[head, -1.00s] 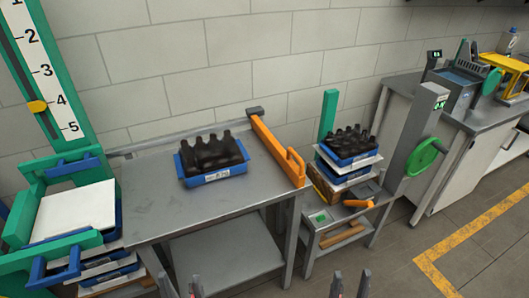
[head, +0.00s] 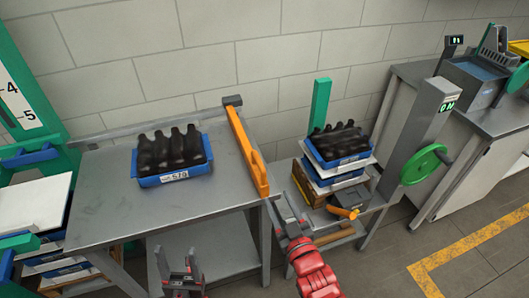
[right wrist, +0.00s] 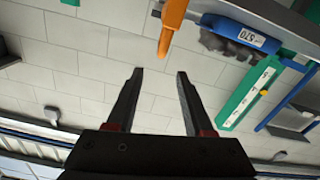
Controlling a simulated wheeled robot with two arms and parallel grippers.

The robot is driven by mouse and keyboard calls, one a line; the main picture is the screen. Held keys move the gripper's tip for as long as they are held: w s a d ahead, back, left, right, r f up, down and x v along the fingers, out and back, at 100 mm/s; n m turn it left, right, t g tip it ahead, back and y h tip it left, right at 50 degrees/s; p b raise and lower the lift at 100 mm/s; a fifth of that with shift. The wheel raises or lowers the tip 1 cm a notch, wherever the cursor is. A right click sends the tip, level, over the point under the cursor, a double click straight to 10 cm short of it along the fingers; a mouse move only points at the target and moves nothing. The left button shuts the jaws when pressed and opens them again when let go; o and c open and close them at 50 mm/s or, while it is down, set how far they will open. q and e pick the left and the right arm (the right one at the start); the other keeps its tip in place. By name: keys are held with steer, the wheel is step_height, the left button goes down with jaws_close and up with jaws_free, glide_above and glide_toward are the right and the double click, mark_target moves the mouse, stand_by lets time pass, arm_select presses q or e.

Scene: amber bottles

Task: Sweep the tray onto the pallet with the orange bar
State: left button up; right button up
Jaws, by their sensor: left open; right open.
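A blue tray (head: 176,179) of dark bottles (head: 172,148) stands on the grey metal table (head: 110,215), left of the orange bar (head: 247,150). The bar lies along the table's right side, its handle at the near end. A stack of blue trays with dark bottles (head: 340,140) stands on the low stand right of the table; a pallet under it is not clear to me. My right gripper (head: 283,215) is open and empty, near the table's front right corner, below the bar's handle. My left gripper (head: 176,265) is open and empty in front of the table. In the right wrist view the open fingers (right wrist: 158,80) are apart from the orange bar (right wrist: 172,25).
A green post (head: 319,102) stands behind the stack. A grey post with a green wheel (head: 423,165) is to its right. A green rack with a white board (head: 35,212) is at the left. Floor at the lower right is clear.

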mark_target(256, 155)
steer(key=p+x, duration=0.5)
steer(key=x, duration=1.1)
steer(key=shift+w+a, duration=0.15)
steer(key=shift+a, duration=0.05)
steer(key=shift+w+a+p, duration=0.1)
steer(key=shift+w+p, duration=0.25)
jaws_close()
stand_by(0.5)
